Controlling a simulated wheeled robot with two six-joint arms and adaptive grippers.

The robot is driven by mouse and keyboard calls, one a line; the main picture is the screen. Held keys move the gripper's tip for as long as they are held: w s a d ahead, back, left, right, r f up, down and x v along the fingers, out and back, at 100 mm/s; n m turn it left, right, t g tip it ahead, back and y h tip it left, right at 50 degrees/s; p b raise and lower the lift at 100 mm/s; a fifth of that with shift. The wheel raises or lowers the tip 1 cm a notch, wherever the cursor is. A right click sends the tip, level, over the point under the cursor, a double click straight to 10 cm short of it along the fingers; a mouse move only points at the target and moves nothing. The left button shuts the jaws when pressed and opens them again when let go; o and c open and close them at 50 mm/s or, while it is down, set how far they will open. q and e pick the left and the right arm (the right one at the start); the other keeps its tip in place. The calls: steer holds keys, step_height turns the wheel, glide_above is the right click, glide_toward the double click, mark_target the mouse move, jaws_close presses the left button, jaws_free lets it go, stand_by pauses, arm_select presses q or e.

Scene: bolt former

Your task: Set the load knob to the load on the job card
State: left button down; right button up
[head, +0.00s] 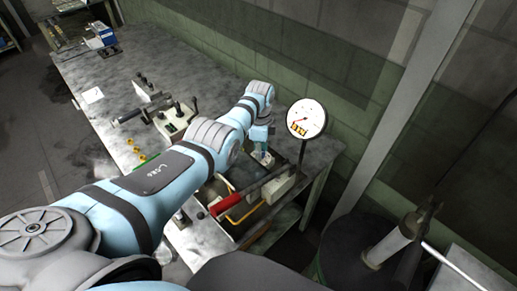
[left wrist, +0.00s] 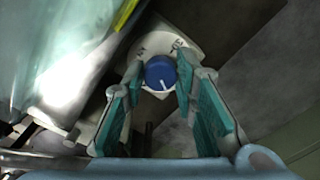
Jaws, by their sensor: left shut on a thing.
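In the left wrist view the blue load knob (left wrist: 158,68) sits on a pale dial plate (left wrist: 190,50) with dark marks at its upper left and upper right, too blurred to read surely. A white line on the knob points down in that view. My left gripper (left wrist: 160,78) has its teal-padded fingertips on either side of the knob and is shut on it. In the head view the left gripper (head: 262,156) is at the machine near the bench's wall side, and the knob is hard to make out. A white card (head: 92,95) lies on the bench; its writing is unreadable. My right gripper is out of view.
A round gauge (head: 306,118) on a post stands just right of the left gripper. A red-handled lever (head: 226,203) lies in front of it. Small yellow parts (head: 140,157) lie left of my arm. A green wall (head: 290,65) runs behind the bench.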

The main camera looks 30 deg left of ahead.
arm_select(q)
steer(key=c, duration=1.5)
jaws_free()
steer(key=shift+d+f, duration=0.15)
steer(key=shift+d, duration=0.1)
steer(key=shift+o, duration=1)
steer(key=shift+a+r, duration=0.1)
steer(key=shift+r, duration=0.2)
step_height(320, 180, up, 12)
steer(key=shift+f, duration=0.25)
steer(key=shift+w, duration=0.1)
